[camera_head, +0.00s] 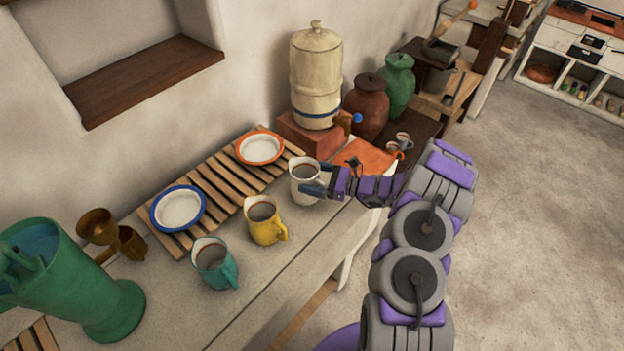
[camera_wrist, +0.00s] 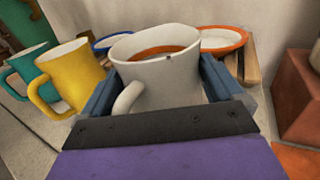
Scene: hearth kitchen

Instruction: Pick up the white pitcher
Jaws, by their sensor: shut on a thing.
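The white pitcher (camera_head: 304,182) stands at the right end of a row of pitchers on the pale counter. It holds a brown liquid. My gripper (camera_head: 314,180) reaches it from the right and is shut on it. In the wrist view the white pitcher (camera_wrist: 162,75) is upright between the two blue-grey fingers, with its handle toward the palm at the left. I cannot tell whether its base is touching the counter.
A yellow pitcher (camera_head: 264,221) and a teal pitcher (camera_head: 214,264) stand to the left. Behind is a slatted wooden rack (camera_head: 222,188) with an orange-rimmed plate (camera_head: 260,148) and a blue-rimmed plate (camera_head: 178,208). A cream dispenser (camera_head: 316,75) on a brick block (camera_head: 300,135) stands close behind.

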